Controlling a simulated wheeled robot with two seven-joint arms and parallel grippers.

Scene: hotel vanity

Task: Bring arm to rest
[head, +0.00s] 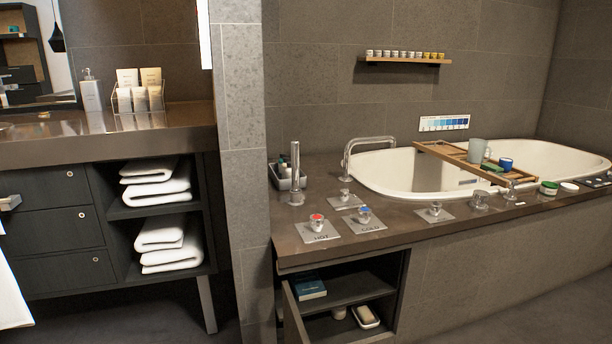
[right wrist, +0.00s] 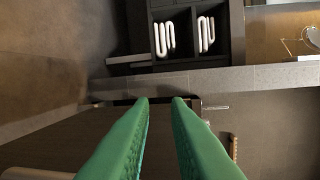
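My right gripper (right wrist: 160,101) shows in the right wrist view as two green fingers with a clear gap between their tips. It is open and holds nothing. Dark surfaces lie beyond the fingertips, and I cannot tell how far off they are. Neither of my grippers shows in the head view, and my left gripper is in no view.
A brown tub counter (head: 300,238) carries taps and small items. A wooden tray (head: 455,155) with a mug (head: 476,150) spans the bathtub (head: 398,172). An open lower cabinet (head: 350,288) has its door swung out. White towels (head: 165,245) fill shelves left.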

